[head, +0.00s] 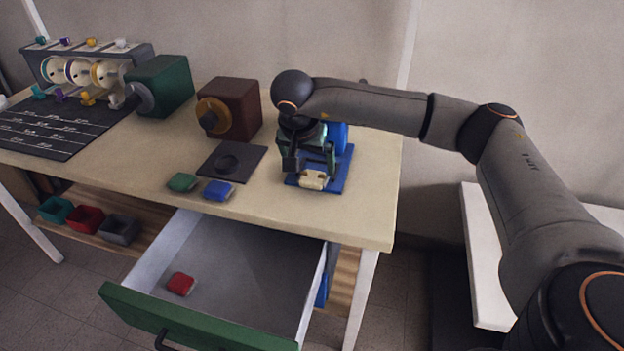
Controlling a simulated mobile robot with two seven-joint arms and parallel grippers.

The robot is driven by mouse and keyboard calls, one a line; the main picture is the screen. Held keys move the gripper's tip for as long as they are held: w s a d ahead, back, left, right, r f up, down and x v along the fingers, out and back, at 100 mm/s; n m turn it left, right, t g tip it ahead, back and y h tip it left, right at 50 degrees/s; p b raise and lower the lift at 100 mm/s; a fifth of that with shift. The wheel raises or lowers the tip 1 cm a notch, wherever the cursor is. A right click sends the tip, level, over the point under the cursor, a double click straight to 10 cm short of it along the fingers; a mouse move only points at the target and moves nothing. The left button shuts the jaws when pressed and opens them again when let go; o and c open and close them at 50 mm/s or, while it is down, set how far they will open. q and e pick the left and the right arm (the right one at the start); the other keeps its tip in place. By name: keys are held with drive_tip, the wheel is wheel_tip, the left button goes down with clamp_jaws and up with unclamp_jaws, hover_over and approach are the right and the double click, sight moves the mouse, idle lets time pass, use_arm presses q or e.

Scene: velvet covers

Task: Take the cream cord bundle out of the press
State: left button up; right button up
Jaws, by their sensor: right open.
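The cream cord bundle (313,180) sits low at the front of the blue press (341,168), near the right end of the table. My right gripper (311,176) is over the press from above, with its fingers pointing down close to the bundle. It is open, one finger to the left and one to the right of the bundle. Whether a finger touches the bundle cannot be told. My right arm and gripper hide part of the press behind. My left gripper is not in view.
A dark square plate (232,161), a green pad (182,182) and a blue pad (218,190) lie left of the press. A brown machine (230,108) and a green machine (160,86) stand behind. The open drawer (235,265) below holds a red pad (180,284).

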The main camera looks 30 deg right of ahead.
sight(311, 179)
drive_tip(key=x, duration=0.6)
drive_tip(key=shift+w+a+f, duration=0.1)
drive_tip(key=shift+w+f, duration=0.05)
drive_tip(key=shift+f, duration=0.1)
drive_tip(key=shift+c, duration=0.2)
drive_tip(key=shift+r, duration=0.1)
drive_tip(key=c, duration=1.2)
